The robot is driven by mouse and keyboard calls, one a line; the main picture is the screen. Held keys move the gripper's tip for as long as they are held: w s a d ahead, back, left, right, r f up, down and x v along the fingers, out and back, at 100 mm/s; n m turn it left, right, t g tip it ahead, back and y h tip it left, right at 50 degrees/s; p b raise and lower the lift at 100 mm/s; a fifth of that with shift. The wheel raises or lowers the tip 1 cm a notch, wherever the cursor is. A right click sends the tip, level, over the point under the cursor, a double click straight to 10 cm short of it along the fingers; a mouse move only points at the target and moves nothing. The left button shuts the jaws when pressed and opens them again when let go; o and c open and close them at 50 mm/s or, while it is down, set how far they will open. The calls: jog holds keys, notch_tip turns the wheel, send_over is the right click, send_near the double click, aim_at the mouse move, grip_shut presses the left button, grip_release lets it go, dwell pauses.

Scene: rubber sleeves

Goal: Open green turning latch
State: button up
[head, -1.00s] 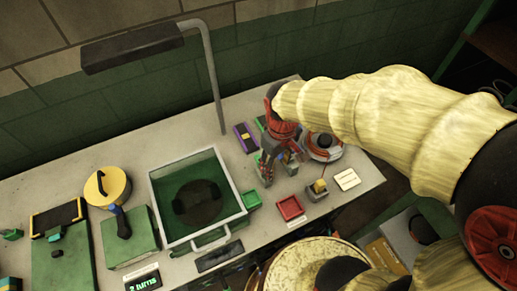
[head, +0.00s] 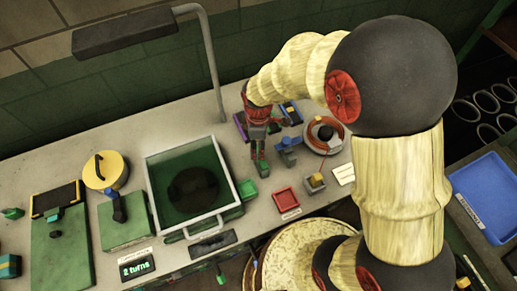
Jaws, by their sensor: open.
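A small green block (head: 247,189) sits at the right side of a dark-green bin with a pale rim (head: 222,160). It may be the green turning latch, but its shape is too small to tell. My gripper (head: 260,172) points down, open, just above and to the right of that green block. Its fingers look empty, and I cannot tell whether they touch anything. A green box (head: 135,230) with an upright blue-topped lever (head: 117,207) stands left of the bin. A small green piece (head: 12,213) lies at the far left.
A red tray (head: 286,200), a blue-grey fixture (head: 288,150), a yellow-topped block (head: 316,182) and a ring-shaped device (head: 323,135) stand right of my gripper. A yellow round canister (head: 105,170) stands left. A lamp (head: 140,30) overhangs the bench. A display (head: 137,267) reads "2 turns".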

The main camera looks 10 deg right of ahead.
jog(key=shift+f, duration=1.4)
jog(key=shift+c, duration=0.8)
jog(key=c, duration=1)
